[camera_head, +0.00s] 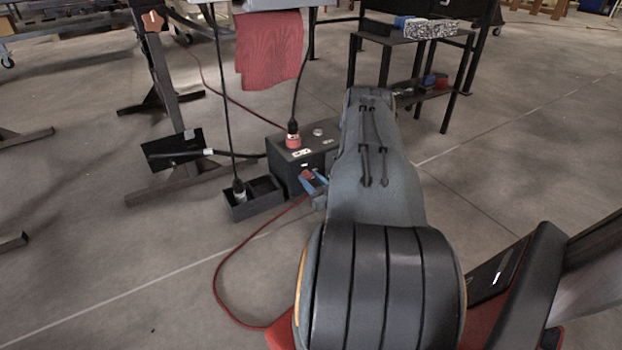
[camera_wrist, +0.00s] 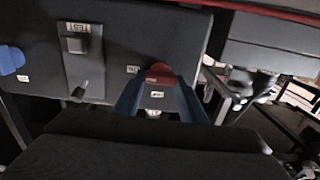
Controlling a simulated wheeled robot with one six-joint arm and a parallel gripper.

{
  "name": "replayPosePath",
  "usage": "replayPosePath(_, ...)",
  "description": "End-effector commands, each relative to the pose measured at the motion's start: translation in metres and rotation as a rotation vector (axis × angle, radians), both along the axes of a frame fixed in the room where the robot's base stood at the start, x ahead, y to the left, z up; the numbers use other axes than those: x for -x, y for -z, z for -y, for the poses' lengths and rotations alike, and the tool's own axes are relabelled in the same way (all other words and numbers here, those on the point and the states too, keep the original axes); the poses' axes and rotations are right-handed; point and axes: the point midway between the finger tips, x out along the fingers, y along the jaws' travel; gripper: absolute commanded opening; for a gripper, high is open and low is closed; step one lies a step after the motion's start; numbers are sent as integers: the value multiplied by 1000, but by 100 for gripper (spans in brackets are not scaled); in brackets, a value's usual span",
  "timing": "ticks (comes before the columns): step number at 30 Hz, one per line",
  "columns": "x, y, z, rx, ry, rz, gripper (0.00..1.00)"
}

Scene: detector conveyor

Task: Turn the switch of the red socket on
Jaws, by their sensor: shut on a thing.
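The black box (camera_head: 316,153) stands on the floor in the head view, with the red socket (camera_head: 293,142) on its top and a black plug in it. A red rotary switch (camera_head: 307,174) is on the box's front face. It also shows in the wrist view (camera_wrist: 160,73), above a small white label. My gripper (camera_head: 313,181) is at that front face. In the wrist view its blue fingers (camera_wrist: 160,82) stand on both sides of the red switch and are shut on it. The switch's exact turn position is hard to tell.
A black open bin (camera_head: 254,197) with a second plug (camera_head: 239,190) stands left of the box. Black cables hang from above, and a red cable (camera_head: 219,284) runs along the floor. A blue knob (camera_wrist: 10,60) is at the left in the wrist view.

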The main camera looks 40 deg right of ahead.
Motion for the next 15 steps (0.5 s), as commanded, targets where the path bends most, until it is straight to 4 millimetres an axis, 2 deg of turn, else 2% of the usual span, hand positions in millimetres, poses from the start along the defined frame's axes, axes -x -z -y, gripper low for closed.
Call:
replayPosePath(4, 0, 0, 0, -2, 0, 0, 15)
replayPosePath(5, 0, 0, 0, -2, 0, 0, 41)
replayPosePath(8, 0, 1, 0, -1, 0, 0, 56)
replayPosePath(15, 0, 0, 0, -1, 0, 0, 56)
